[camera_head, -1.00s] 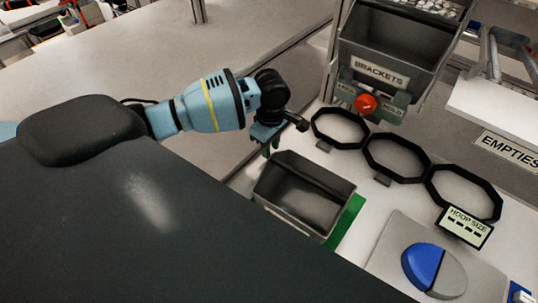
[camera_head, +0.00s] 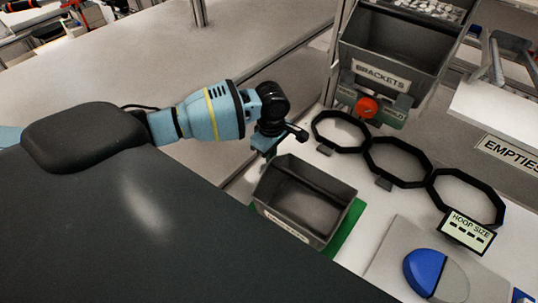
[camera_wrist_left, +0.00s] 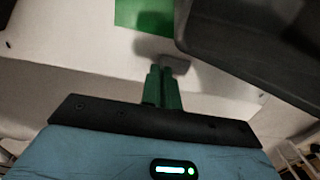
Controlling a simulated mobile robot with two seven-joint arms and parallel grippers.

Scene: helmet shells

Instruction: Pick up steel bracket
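My left gripper (camera_head: 268,152) hangs beside the far left corner of a grey open bin (camera_head: 270,182), above the pale worktop. In the left wrist view its green fingers (camera_wrist_left: 163,72) are close together, with a small grey steel bracket (camera_wrist_left: 178,65) at their tips. The fingers look shut on it, and it sticks out to the right, with a shadow on the worktop beyond. The bracket cannot be made out in the head view. My right gripper is not in view.
The grey bin stands on a green mat (camera_head: 350,228); its wall is close to the gripper in the left wrist view (camera_wrist_left: 230,55). Black octagonal hoops (camera_head: 398,184) lie to the right, small grey tabs beside two. A brackets bin (camera_head: 400,42) with a red knob (camera_head: 366,107) stands behind.

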